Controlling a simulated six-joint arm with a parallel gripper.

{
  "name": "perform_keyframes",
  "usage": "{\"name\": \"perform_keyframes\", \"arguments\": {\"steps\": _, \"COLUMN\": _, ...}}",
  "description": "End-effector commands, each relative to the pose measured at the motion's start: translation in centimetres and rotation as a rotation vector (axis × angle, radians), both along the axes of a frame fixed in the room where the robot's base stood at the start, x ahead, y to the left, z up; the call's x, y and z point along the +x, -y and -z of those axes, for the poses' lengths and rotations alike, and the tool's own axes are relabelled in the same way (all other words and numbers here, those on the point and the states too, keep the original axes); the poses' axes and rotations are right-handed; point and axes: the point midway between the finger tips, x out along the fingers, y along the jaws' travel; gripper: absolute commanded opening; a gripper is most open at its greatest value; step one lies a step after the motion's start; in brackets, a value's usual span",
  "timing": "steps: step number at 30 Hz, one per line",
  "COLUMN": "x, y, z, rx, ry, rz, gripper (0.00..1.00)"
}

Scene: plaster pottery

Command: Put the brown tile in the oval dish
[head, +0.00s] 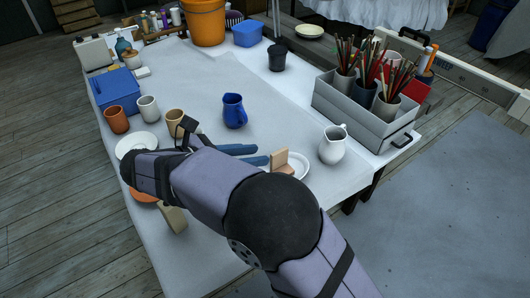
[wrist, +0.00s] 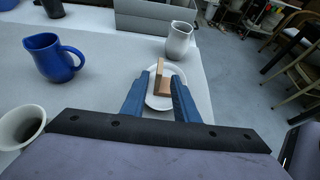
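A brown tile (head: 279,158) stands upright at the white oval dish (head: 301,169), with a brown face low beside it; I cannot tell whether that is a separate piece. In the wrist view the tile (wrist: 159,67) and the darker brown part are over the dish (wrist: 152,101), within its rim. My gripper (head: 262,154) has two blue fingers pointing at the tile from the left. In the wrist view its fingers (wrist: 160,78) are apart, with white dish showing between them and the brown piece. The gripper looks open and empty. My arm hides part of the table.
A white jug (head: 333,145) stands just right of the dish, and a blue jug (head: 234,111) behind my fingers. A grey caddy of brushes (head: 365,115) is at the back right. Cups, a white plate (head: 137,143) and a tan block (head: 172,217) are left.

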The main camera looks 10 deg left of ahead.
Motion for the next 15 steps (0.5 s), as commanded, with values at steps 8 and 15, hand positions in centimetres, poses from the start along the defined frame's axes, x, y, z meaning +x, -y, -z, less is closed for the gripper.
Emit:
{"name": "perform_keyframes", "arguments": {"steps": 8, "x": -2.7, "y": -2.8, "z": -1.8, "rx": 0.0, "ry": -0.002, "rz": -0.002, "gripper": 0.27}}
{"name": "perform_keyframes", "arguments": {"steps": 15, "x": -3.6, "y": -3.6, "z": -2.4, "rx": 0.0, "ry": -0.001, "rz": 0.0, "gripper": 0.27}}
